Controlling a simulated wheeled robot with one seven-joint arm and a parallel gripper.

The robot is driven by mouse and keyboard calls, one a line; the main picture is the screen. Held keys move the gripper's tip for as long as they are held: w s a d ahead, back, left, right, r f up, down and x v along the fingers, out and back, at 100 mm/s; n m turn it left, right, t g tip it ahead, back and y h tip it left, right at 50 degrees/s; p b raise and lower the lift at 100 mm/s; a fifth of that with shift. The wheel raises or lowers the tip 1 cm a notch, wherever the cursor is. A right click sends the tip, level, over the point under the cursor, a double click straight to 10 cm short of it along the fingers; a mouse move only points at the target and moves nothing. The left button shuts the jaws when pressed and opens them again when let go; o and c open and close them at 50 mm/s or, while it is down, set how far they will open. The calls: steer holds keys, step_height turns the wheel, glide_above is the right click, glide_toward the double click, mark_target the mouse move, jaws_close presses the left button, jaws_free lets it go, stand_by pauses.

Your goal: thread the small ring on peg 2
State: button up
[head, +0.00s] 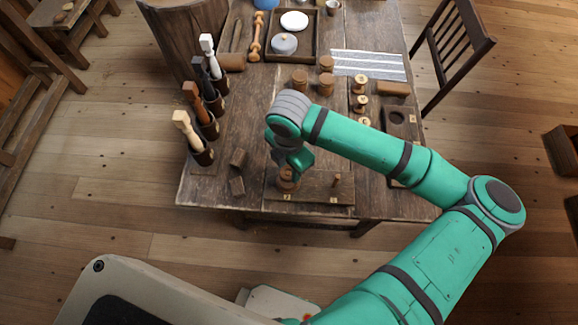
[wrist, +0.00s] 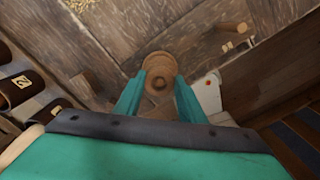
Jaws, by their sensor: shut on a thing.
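The peg board (head: 312,190) lies along the front edge of the table and has pale number labels too small to read surely. Its right peg (head: 336,181) stands bare and upright; it also shows in the wrist view (wrist: 232,27). My gripper (head: 289,170) is over the left end of the board, pointing down. In the wrist view its two teal fingers (wrist: 160,88) are shut on a round brown wooden ring (wrist: 160,68). The ring (head: 287,182) is at the left peg's place. That peg is hidden, so I cannot tell whether the ring is around it or above it.
Two small wooden blocks (head: 237,175) lie left of the board. Tools with handles (head: 192,130) stand in holders along the left edge. Wooden spools (head: 361,103) and short cylinders (head: 300,80) stand farther back. A holed board (head: 397,118) lies at the right.

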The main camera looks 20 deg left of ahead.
steer(key=shift+f, duration=0.5)
steer(key=shift+d+f, duration=0.1)
steer(key=shift+f, duration=0.05)
stand_by(0.3)
steer(key=o, duration=1.2)
steer(key=shift+o, duration=0.6)
steer(key=o, duration=0.4)
steer(key=shift+r, duration=5.05)
